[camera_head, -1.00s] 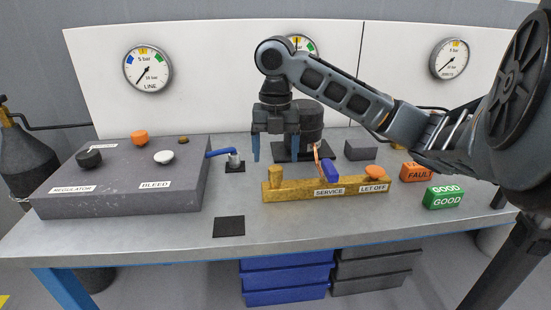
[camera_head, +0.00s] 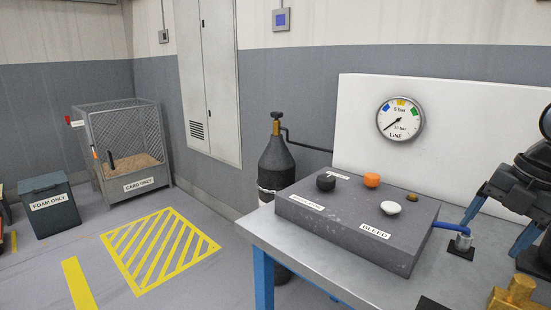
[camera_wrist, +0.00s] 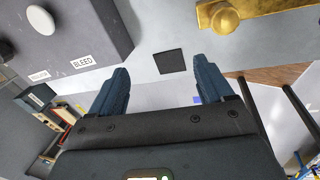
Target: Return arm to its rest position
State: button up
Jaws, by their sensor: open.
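My gripper (camera_head: 497,222) shows at the right edge of the head view, above the workbench (camera_head: 300,265) and just right of the grey regulator box (camera_head: 350,225). In the wrist view my gripper (camera_wrist: 160,92) has its two blue fingers spread wide with nothing between them. A black square pad (camera_wrist: 172,61) on the bench top shows beyond the gap between the fingers. Most of my arm is outside the head view.
The box carries black, orange and white knobs and a BLEED label. A blue-handled valve (camera_head: 461,240) stands beside it, close to my gripper. A brass block (camera_head: 515,296) is at lower right. A gas cylinder (camera_head: 277,165), mesh cage (camera_head: 122,150) and FOAM ONLY bin (camera_head: 48,208) stand left.

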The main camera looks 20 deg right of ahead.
jog(key=w+a+r+m+t+y, duration=0.1)
jog(key=w+a+m+t+y, duration=0.55)
jog(key=w+a, duration=1.1)
jog(key=s+a+f+m+t+h, duration=0.1)
jog(key=a+f+m+t+h, duration=0.2)
jog(key=a+m+t, duration=0.75)
jog(key=s+a+f+m+g+h, duration=0.2)
jog(key=s+a+f+m, duration=0.15)
jog(key=s+f, duration=0.45)
jog(key=s+a+f+m+g+h, duration=0.2)
jog(key=s+a+f+h, duration=0.15)
jog(key=s, duration=0.75)
jog(key=s+d+r+n+y, duration=0.1)
jog(key=s+d, duration=0.2)
jog(key=s, duration=1.7)
jog(key=shift+d+n+g, duration=0.2)
jog(key=shift+n+g, duration=0.1)
jog(key=shift+n, duration=0.05)
